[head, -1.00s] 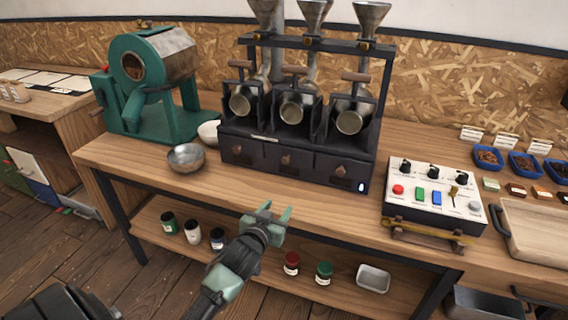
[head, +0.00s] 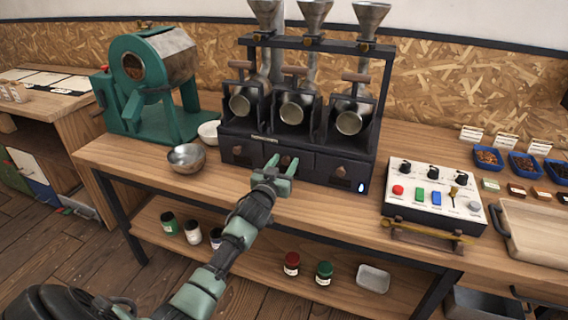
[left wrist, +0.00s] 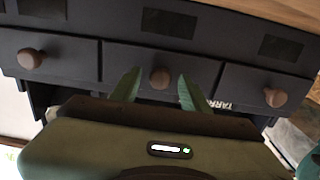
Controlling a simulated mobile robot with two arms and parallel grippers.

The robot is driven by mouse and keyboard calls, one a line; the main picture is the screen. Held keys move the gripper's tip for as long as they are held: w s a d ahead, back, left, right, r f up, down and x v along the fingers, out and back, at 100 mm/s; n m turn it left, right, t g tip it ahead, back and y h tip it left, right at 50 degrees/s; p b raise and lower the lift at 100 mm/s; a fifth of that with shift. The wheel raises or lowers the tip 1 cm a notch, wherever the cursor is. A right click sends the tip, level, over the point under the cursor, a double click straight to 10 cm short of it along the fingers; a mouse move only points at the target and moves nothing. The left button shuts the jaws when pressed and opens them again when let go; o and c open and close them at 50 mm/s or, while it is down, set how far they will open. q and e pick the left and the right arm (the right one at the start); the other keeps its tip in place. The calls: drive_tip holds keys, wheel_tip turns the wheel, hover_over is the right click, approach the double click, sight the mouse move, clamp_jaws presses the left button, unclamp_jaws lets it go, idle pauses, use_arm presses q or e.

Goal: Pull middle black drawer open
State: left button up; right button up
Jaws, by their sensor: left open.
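The middle black drawer (head: 307,165) is at the base of the black three-funnel unit and looks shut. In the head view the knob (head: 287,160) is partly hidden by my gripper. My left gripper (head: 279,168) is open, with one green finger on each side of the knob; it also shows in the left wrist view (left wrist: 155,86). I cannot tell whether the fingers touch the knob. My right gripper is not in view.
The left drawer (head: 239,152) and right drawer (head: 343,173) flank it. A metal bowl (head: 187,158) stands left of my gripper, and a control box (head: 435,198) stands to the right. The wooden tabletop (head: 225,192) in front of the drawers is mostly clear.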

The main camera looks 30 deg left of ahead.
use_arm(q)
clamp_jaws()
idle(1.5)
